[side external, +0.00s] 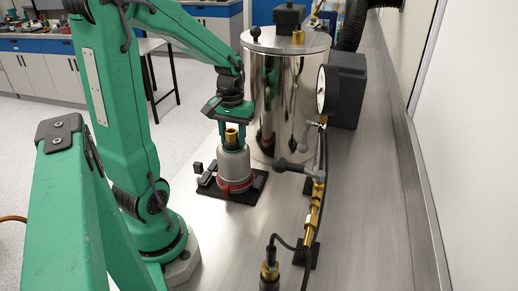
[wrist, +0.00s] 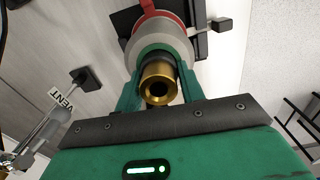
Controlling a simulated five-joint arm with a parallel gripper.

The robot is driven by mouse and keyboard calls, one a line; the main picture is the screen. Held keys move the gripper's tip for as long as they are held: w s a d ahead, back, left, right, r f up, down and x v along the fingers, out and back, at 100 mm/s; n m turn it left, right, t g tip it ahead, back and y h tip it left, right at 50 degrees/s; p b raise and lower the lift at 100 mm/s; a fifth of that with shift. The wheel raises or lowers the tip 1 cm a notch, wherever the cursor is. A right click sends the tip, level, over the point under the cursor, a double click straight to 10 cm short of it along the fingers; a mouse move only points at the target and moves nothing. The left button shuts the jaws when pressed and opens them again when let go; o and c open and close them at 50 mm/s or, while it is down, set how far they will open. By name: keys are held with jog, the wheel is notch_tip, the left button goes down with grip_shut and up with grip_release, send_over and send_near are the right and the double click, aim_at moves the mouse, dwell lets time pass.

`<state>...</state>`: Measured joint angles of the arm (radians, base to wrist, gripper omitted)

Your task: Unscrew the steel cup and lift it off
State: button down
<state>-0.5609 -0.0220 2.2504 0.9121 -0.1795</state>
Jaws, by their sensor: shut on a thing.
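The steel cup (side external: 235,165) is a grey, upright cylinder with a narrower neck and a brass fitting (side external: 231,135) on top. It stands within a red collar (side external: 237,188) on a black base plate (side external: 212,191). My gripper (side external: 234,147) points down over it, shut on the cup's upper part, one green finger on each side. In the wrist view, the cup (wrist: 128,50) sits between the fingertips (wrist: 164,52), with the open brass end facing the camera. The red collar (wrist: 150,8) shows beyond it. The thread is hidden.
A large polished steel chamber (side external: 284,95) stands close behind the cup. A gauge (side external: 321,89) and brass pipework (side external: 315,205) stand to the right. A vent valve (wrist: 70,88) shows in the wrist view. The bench front (side external: 225,255) is clear.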

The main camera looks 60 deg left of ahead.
jog(key=shift+n, duration=1.3)
jog(key=c, duration=0.6)
grip_release()
jog(key=shift+o, duration=0.2)
jog(key=m, duration=0.7)
jog(key=shift+d+m, duration=0.1)
jog(key=shift+m, duration=1.4)
jog(key=shift+m, duration=0.3)
